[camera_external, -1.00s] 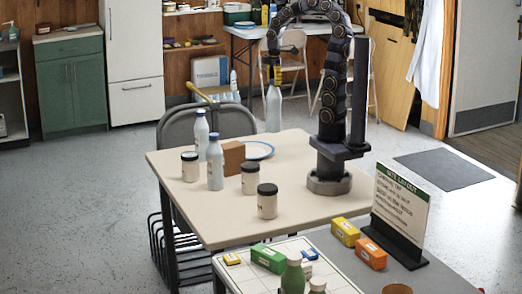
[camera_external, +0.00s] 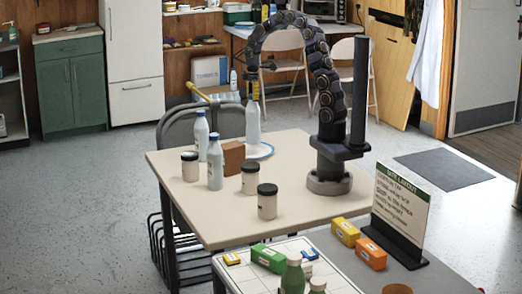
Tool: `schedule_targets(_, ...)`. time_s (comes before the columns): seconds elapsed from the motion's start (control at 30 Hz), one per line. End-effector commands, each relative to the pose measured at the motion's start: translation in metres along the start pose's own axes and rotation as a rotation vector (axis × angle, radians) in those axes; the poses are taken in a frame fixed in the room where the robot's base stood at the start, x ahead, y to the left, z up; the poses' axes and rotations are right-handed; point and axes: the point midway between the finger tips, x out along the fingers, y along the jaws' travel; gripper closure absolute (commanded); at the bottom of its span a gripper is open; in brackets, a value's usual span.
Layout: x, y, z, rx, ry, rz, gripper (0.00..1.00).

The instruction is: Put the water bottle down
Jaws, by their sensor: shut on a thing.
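My gripper (camera_external: 253,90) is shut on the top of a pale water bottle (camera_external: 253,123) and holds it upright. The bottle is over the far edge of the table (camera_external: 309,222), in front of the blue-rimmed plate (camera_external: 267,151) in line of sight. Its lower end appears at or just above the plate's left part; I cannot tell whether it touches.
A brown block (camera_external: 233,157) stands just left of the plate. Dark-lidded jars (camera_external: 190,167), (camera_external: 249,179) and (camera_external: 267,202) stand nearby. A chair (camera_external: 180,128) is behind the table. The table's front left is clear.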

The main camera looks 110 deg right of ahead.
Motion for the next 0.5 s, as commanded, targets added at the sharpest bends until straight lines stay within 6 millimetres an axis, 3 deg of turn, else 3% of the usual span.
schedule_targets(0.23, 0.011, 0.011, -0.004, 0.001, 0.002, 0.005, 0.99)
schedule_targets(0.5, 0.042, 0.011, -0.004, 0.001, 0.003, 0.005, 0.99)
